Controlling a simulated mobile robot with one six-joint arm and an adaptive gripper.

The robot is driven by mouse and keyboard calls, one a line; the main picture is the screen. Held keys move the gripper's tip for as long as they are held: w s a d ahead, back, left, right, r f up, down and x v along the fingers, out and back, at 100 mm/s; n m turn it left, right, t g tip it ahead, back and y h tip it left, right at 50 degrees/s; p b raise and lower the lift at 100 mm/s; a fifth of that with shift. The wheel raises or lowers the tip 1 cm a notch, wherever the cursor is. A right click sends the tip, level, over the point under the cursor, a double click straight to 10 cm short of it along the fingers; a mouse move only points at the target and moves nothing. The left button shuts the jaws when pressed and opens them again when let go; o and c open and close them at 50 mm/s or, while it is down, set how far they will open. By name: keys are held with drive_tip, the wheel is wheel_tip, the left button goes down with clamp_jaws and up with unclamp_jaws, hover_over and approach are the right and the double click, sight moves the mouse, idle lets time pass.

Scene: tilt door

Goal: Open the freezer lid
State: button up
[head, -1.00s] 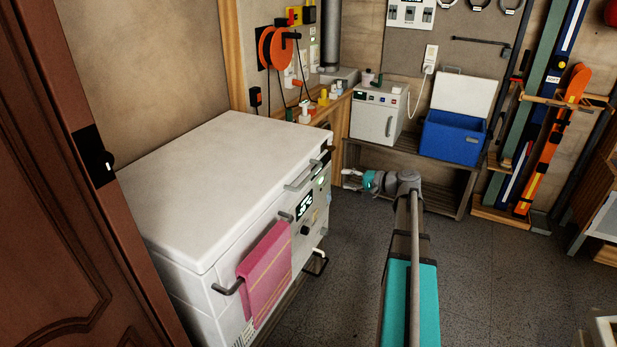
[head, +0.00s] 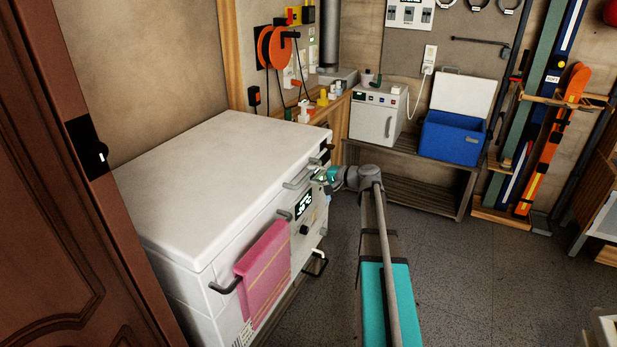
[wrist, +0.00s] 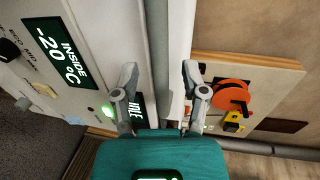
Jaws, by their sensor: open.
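The white chest freezer stands at the left in the head view, its lid (head: 215,165) down and flat. A grey bar handle (head: 297,181) is on the lid's front edge, above the control panel with the temperature display (head: 304,205). My gripper (head: 316,174) is at the freezer's front, near the far end of that handle. In the wrist view my gripper (wrist: 158,76) is open, with its fingers either side of a long grey bar or strip (wrist: 158,45) beside the white lid edge. I cannot tell whether the fingers touch it. The display (wrist: 56,52) shows at left.
A pink towel (head: 263,270) hangs on a dark rail on the freezer's front. A wooden door (head: 70,200) stands close at left. A bench with a small white appliance (head: 377,115) and a blue cooler (head: 452,138) is behind. The floor (head: 460,280) at right is clear.

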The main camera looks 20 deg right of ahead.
drive_tip(key=shift+x, duration=1.05)
clamp_jaws()
